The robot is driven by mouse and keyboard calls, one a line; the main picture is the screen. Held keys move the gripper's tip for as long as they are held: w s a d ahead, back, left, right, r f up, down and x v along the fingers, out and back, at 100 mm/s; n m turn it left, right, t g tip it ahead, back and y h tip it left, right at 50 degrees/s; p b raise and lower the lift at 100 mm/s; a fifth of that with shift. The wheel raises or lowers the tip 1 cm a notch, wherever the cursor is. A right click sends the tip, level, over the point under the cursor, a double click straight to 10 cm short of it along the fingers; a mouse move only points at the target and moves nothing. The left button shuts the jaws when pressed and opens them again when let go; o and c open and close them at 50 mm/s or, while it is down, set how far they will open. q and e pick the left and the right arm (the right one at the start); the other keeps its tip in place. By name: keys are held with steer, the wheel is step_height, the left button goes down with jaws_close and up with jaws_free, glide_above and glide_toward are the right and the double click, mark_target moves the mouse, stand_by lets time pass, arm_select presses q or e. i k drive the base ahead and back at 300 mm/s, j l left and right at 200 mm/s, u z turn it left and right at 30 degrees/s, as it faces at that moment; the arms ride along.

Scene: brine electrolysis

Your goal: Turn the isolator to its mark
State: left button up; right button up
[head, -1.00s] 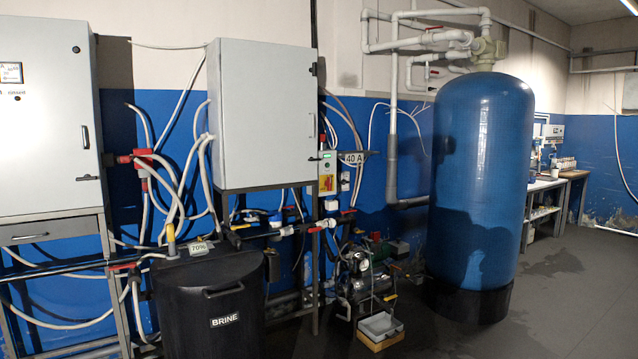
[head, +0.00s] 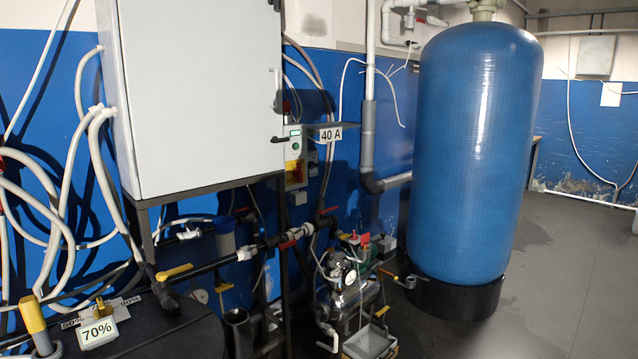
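A small control box (head: 295,155) is mounted at the right edge of the large white cabinet, with a green part on its upper face. Below the green part is a yellow and red switch (head: 293,173), which looks like the isolator. It is too small to read its angle or any mark. Neither of my grippers shows in the head view.
The white cabinet (head: 205,95) stands on a dark frame. Pipes with red and yellow valve handles (head: 174,272) run below it. A black lid with a "70%" sign (head: 98,332) is at front left. A pump (head: 350,285) and blue tank (head: 475,150) stand right. Floor (head: 570,280) is clear far right.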

mark_target(298, 171)
steer(key=i+j+u, duration=0.1)
steer(key=i+j, duration=0.45)
steer(key=i, duration=0.15)
steer(key=l, duration=0.55)
steer(key=i+l, duration=0.15)
steer(key=l, duration=0.4)
steer(key=l+z, duration=0.1)
steer(key=l, duration=0.45)
steer(key=i, duration=0.05)
